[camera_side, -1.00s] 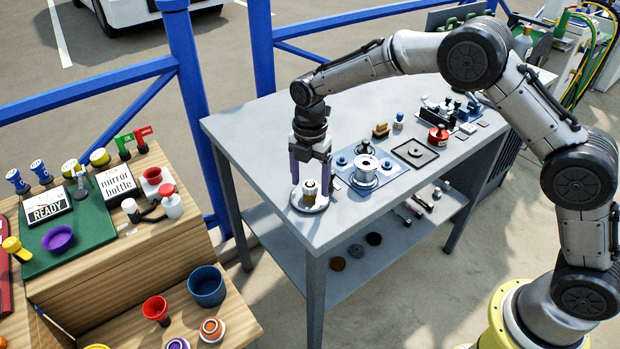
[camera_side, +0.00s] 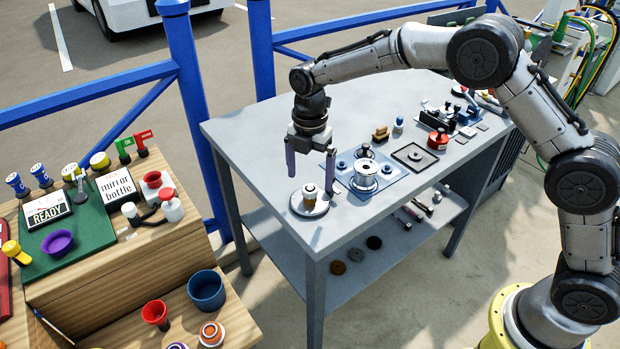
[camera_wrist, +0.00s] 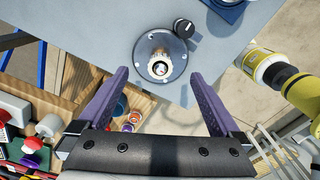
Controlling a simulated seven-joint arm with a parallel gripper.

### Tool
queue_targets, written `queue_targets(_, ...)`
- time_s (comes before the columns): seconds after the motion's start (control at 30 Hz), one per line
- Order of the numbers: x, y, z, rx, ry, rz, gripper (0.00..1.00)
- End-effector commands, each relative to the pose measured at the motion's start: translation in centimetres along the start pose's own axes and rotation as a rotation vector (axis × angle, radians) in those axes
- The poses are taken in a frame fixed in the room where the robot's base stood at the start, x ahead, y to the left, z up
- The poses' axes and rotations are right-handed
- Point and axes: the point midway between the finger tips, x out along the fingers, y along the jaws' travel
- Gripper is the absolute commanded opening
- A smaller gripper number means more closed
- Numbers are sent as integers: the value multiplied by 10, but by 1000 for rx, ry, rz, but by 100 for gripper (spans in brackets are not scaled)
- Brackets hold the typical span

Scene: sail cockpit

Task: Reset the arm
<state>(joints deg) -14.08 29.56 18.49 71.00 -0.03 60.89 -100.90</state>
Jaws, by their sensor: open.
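My gripper (camera_side: 311,168) is open and empty. Its two purple fingers hang above the grey table (camera_side: 255,125), over a round pale plate (camera_side: 297,205) near the table's front left corner.
A blue mat (camera_side: 378,185) with a metal spool (camera_side: 364,178) lies right of my gripper. A dark square tray (camera_side: 414,157) and a red round part (camera_side: 437,141) are farther right. A wooden stand (camera_side: 120,265) with cups and signs is at left. The table's back left is clear.

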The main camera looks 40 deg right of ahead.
Motion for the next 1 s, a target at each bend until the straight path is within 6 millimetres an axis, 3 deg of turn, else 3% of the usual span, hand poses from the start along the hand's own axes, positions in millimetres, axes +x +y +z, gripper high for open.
queue_targets(0.5,-31,0,0,0,0,0,100)
queue_targets(0.9,-34,0,2,4,0,1,100)
queue_targets(1.0,-55,0,8,16,-8,40,100)
